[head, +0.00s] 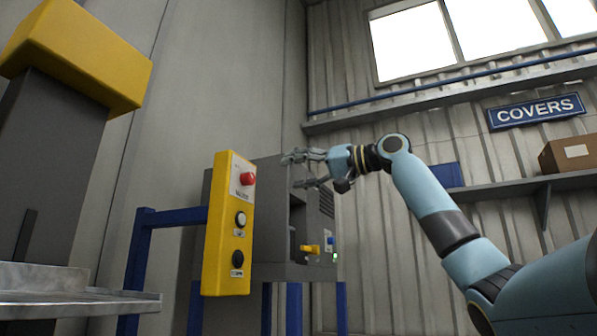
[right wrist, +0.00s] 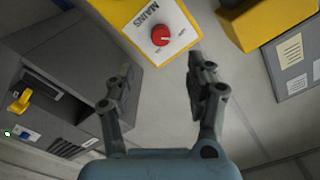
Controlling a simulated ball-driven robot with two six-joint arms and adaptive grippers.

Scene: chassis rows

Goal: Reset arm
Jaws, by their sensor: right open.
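My right arm comes in from the right in the head view, and its gripper (head: 304,169) is in front of the upper part of a grey machine cabinet (head: 272,215). In the right wrist view the same gripper (right wrist: 160,75) is open, with nothing between its fingers. Beyond the fingertips there is a yellow control panel (head: 226,262) with a red knob (head: 248,179). The knob also shows in the right wrist view (right wrist: 160,36), below a label reading MAINS. My left gripper is not in view.
A yellow lever (head: 309,249) sits in the cabinet's recess. A yellow-topped grey column (head: 75,55) and a metal ledge (head: 70,300) stand at left. A blue frame (head: 135,260) carries the panel. A shelf with a cardboard box (head: 570,153) is at right under a COVERS sign (head: 537,111).

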